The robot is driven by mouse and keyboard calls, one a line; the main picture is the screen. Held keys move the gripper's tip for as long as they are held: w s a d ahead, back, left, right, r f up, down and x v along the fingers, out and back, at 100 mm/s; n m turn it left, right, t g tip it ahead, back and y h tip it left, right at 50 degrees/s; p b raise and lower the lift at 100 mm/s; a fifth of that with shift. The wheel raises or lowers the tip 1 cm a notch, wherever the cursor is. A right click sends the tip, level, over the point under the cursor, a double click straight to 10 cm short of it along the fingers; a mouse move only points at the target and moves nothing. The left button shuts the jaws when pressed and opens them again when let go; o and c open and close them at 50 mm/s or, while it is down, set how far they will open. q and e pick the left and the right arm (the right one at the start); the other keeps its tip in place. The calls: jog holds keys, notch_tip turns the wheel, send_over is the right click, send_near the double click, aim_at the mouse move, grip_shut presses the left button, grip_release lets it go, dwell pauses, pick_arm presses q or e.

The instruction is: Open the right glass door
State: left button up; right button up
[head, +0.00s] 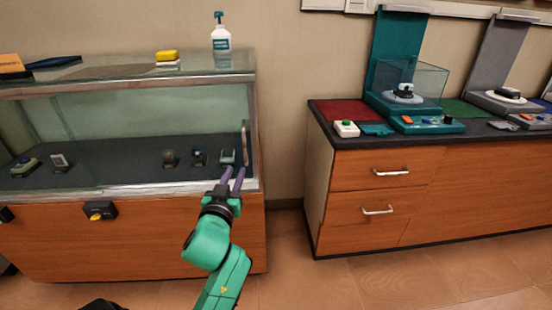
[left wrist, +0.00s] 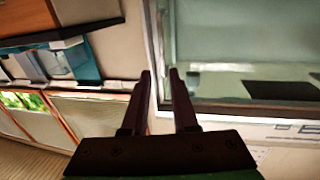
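The glass-fronted display case (head: 262,170) stands on a wooden base at the left of the head view. Its right glass door (head: 205,112) looks closed, with a slim upright metal handle (head: 246,148) near its right edge. My left gripper (head: 234,170) is in front of the case's lower right corner, its two purple fingers pointing up, just below the handle. In the left wrist view the fingers (left wrist: 160,74) are apart with nothing visibly clamped, and a pale frame edge shows beyond the gap. I cannot tell whether they touch the case. My right gripper is out of view.
Small devices (head: 198,157) sit inside the case. A spray bottle (head: 221,34) and a yellow sponge (head: 167,56) are on top. A black lock box (head: 100,210) is on the base front. A wooden counter (head: 370,200) stands right, across a floor gap.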

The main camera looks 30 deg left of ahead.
aim_at(245, 149)
pick_arm(q)
jog(key=x, duration=1.4)
jog(key=shift+s+a, duration=0.1)
jog(key=shift+a, duration=0.1)
grip_shut()
jog(key=shift+f, duration=0.15)
dwell(0.4)
